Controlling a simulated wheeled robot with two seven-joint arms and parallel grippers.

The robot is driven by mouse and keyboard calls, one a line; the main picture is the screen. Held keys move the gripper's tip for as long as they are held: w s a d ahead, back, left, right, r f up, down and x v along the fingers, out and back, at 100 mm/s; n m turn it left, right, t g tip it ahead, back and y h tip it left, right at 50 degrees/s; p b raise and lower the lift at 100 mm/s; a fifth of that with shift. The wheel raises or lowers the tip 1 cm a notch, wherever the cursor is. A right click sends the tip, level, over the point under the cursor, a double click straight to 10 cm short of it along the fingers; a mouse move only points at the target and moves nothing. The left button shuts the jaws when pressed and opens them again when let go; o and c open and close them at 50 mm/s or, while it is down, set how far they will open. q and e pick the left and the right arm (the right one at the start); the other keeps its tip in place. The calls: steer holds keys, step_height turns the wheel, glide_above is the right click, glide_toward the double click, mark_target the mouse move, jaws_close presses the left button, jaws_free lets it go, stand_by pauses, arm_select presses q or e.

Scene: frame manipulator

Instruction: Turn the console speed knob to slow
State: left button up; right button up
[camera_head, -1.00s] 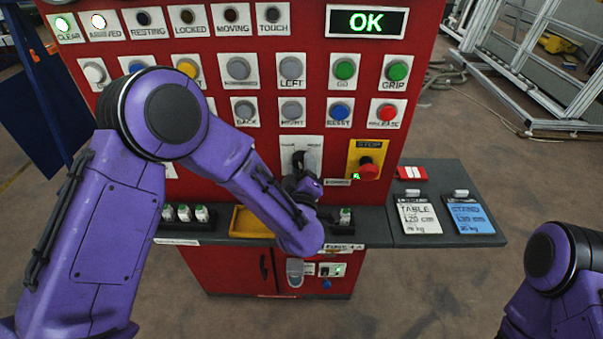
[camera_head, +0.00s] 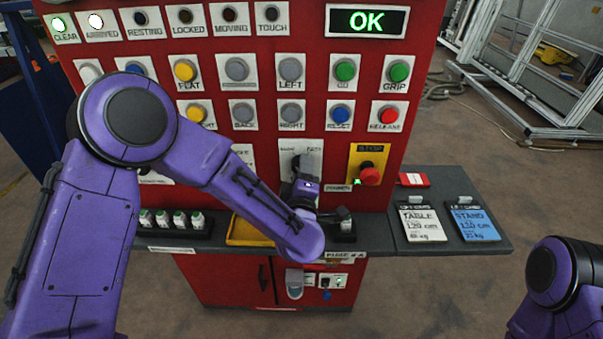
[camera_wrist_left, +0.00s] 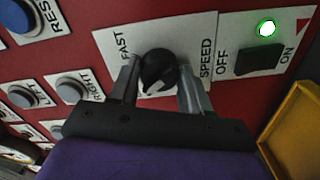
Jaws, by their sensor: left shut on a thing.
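The console speed knob (camera_wrist_left: 157,70) is a black round knob on a white plate (camera_wrist_left: 110,45) marked FAST and SPEED in the left wrist view. My left gripper (camera_wrist_left: 158,82) has one finger on each side of the knob and is shut on it. A pale mark shows on the knob's near side, but I cannot tell its exact setting. In the head view the knob's plate (camera_head: 287,148) is on the red panel, left of the yellow STOP plate. There my left gripper (camera_head: 303,170) partly hides the knob. Only part of my right arm shows, at lower right.
A red stop button (camera_head: 370,176) stands close to the right of the knob. A green-lit OFF/ON switch (camera_wrist_left: 258,60) is beside the plate.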

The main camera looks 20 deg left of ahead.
arm_select(q)
steer(key=shift+f, duration=0.1)
steer(key=o, duration=1.1)
steer(key=shift+c, duration=0.2)
steer(key=b+v, duration=0.2)
steer(key=v, duration=0.8)
steer(key=shift+s+b, duration=0.3)
steer(key=shift+b, duration=0.05)
steer(key=shift+d, duration=0.1)
